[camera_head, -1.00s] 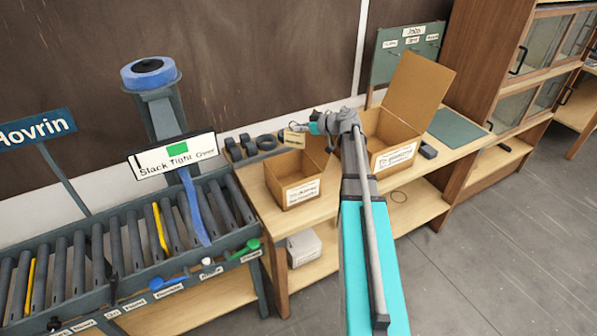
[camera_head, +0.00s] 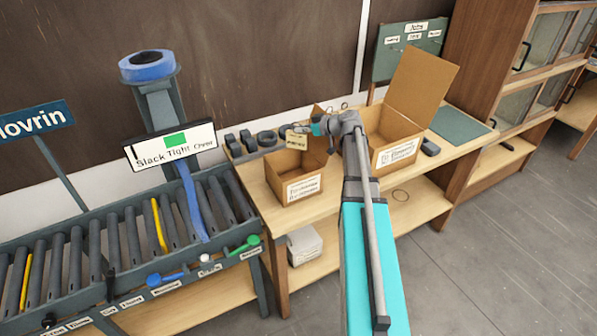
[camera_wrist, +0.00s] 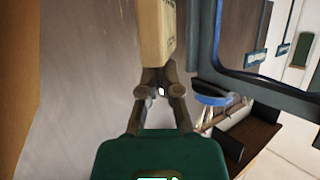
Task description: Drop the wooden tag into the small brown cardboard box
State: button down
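The small brown cardboard box (camera_head: 303,188) stands open on the wooden bench, with a white label on its front. The wooden tag (camera_head: 296,141) is pale with dark print and hangs at my gripper's tip, above the box's back part in the head view. My gripper (camera_wrist: 161,92) is shut on the tag's end. In the wrist view the tag (camera_wrist: 157,35) stretches away from the fingertips. My gripper (camera_head: 308,130) is small in the head view. The inside floor of the box is mostly hidden.
A larger cardboard box (camera_head: 398,153) with a raised lid stands right of the small one, behind my arm. Dark round parts (camera_head: 247,142) sit to the left. A roller conveyor (camera_head: 120,240) fills the left. A green mat (camera_head: 459,126) lies at the right.

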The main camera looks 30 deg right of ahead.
jog(key=shift+f+b, duration=1.25)
jog(key=shift+f, duration=0.3)
jog(key=c, duration=0.7)
grip_release()
